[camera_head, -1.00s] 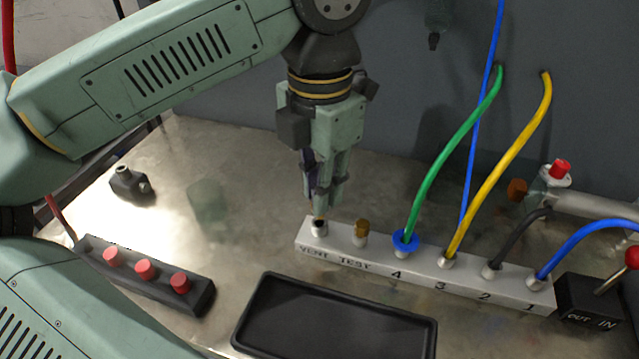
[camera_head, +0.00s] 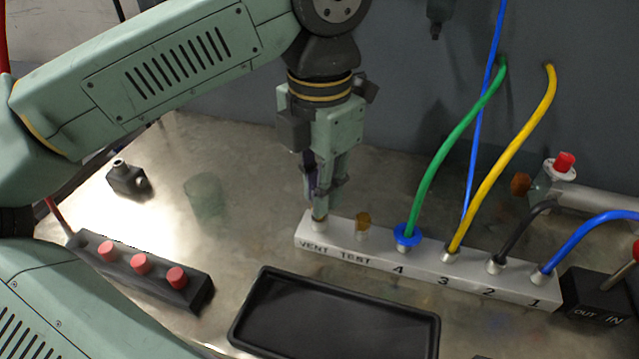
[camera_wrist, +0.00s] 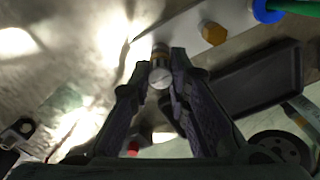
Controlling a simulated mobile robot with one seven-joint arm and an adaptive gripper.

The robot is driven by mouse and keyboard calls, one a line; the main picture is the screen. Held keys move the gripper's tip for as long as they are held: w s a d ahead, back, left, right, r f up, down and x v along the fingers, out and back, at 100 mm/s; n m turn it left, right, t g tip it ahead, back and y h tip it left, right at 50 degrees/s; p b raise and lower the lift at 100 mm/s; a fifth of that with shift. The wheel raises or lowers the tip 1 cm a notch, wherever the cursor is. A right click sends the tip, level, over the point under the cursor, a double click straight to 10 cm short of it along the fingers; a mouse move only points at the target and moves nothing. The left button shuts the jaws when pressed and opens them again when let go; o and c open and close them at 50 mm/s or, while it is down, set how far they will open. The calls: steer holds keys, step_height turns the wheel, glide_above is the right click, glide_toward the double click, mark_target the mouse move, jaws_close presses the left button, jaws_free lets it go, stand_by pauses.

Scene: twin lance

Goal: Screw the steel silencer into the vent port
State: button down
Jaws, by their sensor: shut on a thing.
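The steel silencer (camera_wrist: 160,72) is a small silver cylinder between my fingertips in the wrist view, with a slotted round end facing the camera. My gripper (camera_head: 322,196) is shut on it, pointing down over the left end of the grey manifold block (camera_head: 375,262). The vent port (camera_head: 319,227), above the label VENT, is right under the fingertips. The silencer's lower end meets the port there, and the port's opening is hidden. I cannot tell how deep the thread sits. My gripper also shows in the wrist view (camera_wrist: 163,62).
A brass plug (camera_head: 362,224) stands in the TEST port, close right of my gripper. Green (camera_head: 440,150), yellow (camera_head: 510,150), black and blue hoses rise from the numbered ports. A black tray (camera_head: 335,315) lies in front. A red-button box (camera_head: 140,270) lies left.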

steer(key=shift+f, duration=0.4)
steer(key=c, duration=1.4)
jaws_free()
steer(key=shift+c, duration=0.2)
steer(key=shift+r, duration=0.1)
step_height(320, 180, up, 12)
steer(key=shift+c, duration=0.2)
